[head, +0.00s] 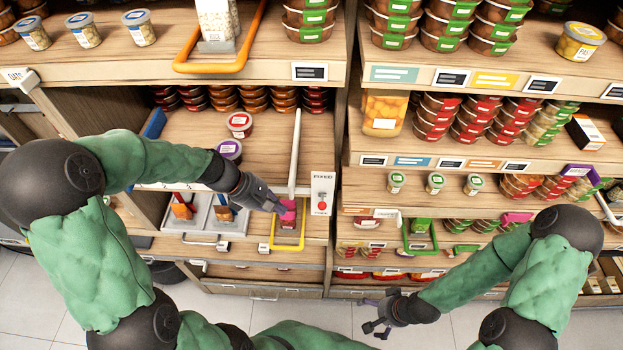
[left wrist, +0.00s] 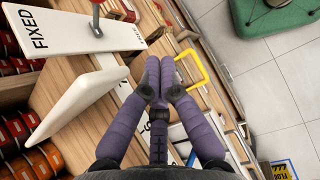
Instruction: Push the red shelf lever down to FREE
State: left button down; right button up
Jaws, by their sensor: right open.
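The red shelf lever (head: 322,206) sits on a white upright plate (head: 323,180) marked FIXED at its top, on the shelf's front. The lower label is too small to read surely. In the left wrist view the red lever (left wrist: 96,22) stands out from the plate (left wrist: 75,36) at the upper left, on the side away from the FIXED word. My left gripper (head: 281,208) is left of the lever, apart from it; in the wrist view its fingers (left wrist: 159,88) are together with nothing seen between them. My right gripper (head: 376,327) is open and empty, low over the floor.
A white divider (head: 295,152) rises between my left gripper and the lever plate, also large in the wrist view (left wrist: 75,100). A yellow frame (head: 289,248) and a pink item (head: 288,216) are close to the left gripper. Stocked shelves stand right; floor (head: 230,312) is in front.

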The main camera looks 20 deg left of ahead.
pick_arm(q)
notch_tip(320, 180, up, 12)
jog(key=a+n+t+h+p, duration=0.1)
jog(key=p, duration=0.2)
jog(key=shift+n+p, duration=0.35)
jog(key=shift+n, duration=0.05)
pick_arm(e)
notch_tip(320, 180, up, 5)
jog(key=shift+r, duration=0.1)
pick_arm(q)
jog(key=shift+w, duration=0.1)
send_near(322, 201)
jog(key=d+f, duration=0.3)
jog(key=d, duration=0.1)
jog(key=shift+w+f+p, duration=0.15)
jog(key=shift+w+p, duration=0.1)
jog(key=shift+p, duration=0.15)
pick_arm(e)
jog(key=shift+r, duration=0.4)
jog(key=shift+f, duration=0.15)
